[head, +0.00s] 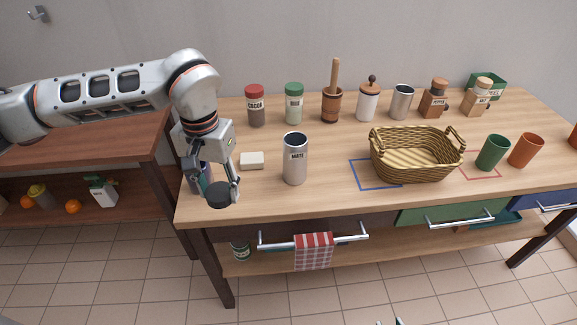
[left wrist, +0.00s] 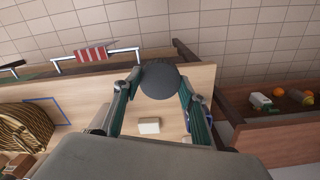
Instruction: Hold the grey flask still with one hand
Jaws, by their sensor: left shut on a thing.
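The grey flask (head: 295,165), a silver cylinder marked MATE, stands upright on the wooden table and its top looks open. My left gripper (head: 219,194) is left of the flask and apart from it, near the table's front left. It is shut on a dark round lid-like disc (head: 218,201). The left wrist view shows the disc (left wrist: 160,81) between the two fingertips. A grey shape beside the finger there may be the flask, partly hidden.
A cream block (head: 252,160) lies left of the flask. A bluish container (head: 204,178) is partly hidden behind my left gripper. A wicker basket (head: 417,168) stands to the right, with green (head: 493,153) and orange (head: 526,150) cups beyond. Jars line the back.

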